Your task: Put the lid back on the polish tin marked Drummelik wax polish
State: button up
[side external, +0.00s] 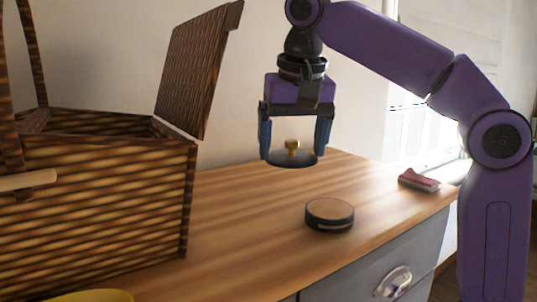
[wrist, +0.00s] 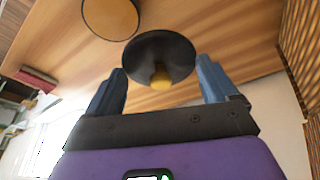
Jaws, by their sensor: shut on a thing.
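The polish tin (side external: 330,215) is a low, round, dark tin with a tan top face and a pale band on its side. It stands upright and uncovered on the wooden top; its lettering is too small to read. It also shows at the upper edge of the wrist view (wrist: 110,17). The lid (side external: 290,161) is a thin dark disc with a brass knob. My gripper (side external: 295,151) points down and is shut on the lid, holding it about level in the air, above and left of the tin. In the wrist view the lid (wrist: 160,52) hangs between my two blue fingers.
A large wicker basket (side external: 90,215) with its flap raised fills the left side. A pink and dark block (side external: 419,180) lies at the right edge of the wooden top (side external: 240,235). A yellow thing (side external: 95,296) shows at the lower left. The surface around the tin is clear.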

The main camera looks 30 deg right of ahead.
jog(key=s, duration=0.1)
jog(key=s+d+r, duration=0.2)
jog(key=s, duration=0.1)
jog(key=n, duration=0.2)
send_near(328, 207)
jog(key=shift+x, duration=2.95)
jog(key=shift+d, duration=0.15)
jog(key=o, duration=0.8)
notch_tip(328, 207, up, 7)
dwell(1.2)
